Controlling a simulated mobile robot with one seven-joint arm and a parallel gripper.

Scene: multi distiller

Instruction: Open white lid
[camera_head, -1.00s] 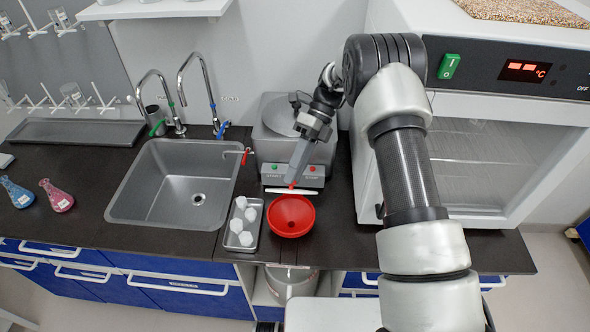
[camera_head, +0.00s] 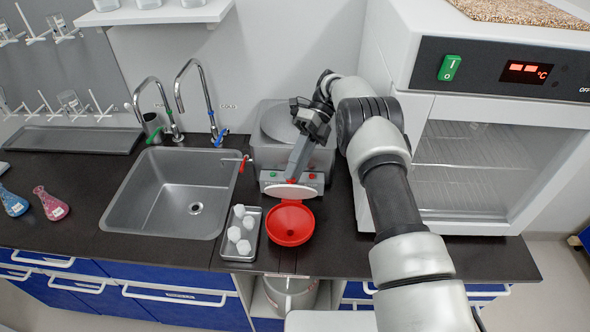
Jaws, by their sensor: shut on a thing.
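The grey distiller (camera_head: 264,158) stands on the dark counter right of the sink, with small buttons on its front. The white lid (camera_head: 293,192) shows as a flat oval at the front of the distiller, tilted toward the camera. My gripper (camera_head: 291,179) reaches down in front of the distiller and is shut on the lid at its upper edge. A little red shows where the fingers meet the lid. The exact contact is too small to make out.
A red funnel (camera_head: 290,223) sits just in front of the lid. A metal tray (camera_head: 239,254) with white pieces is to its left. The sink (camera_head: 165,192) is further left. The glass-fronted oven (camera_head: 470,165) stands close on the right. A grey vessel (camera_head: 290,292) is below the counter.

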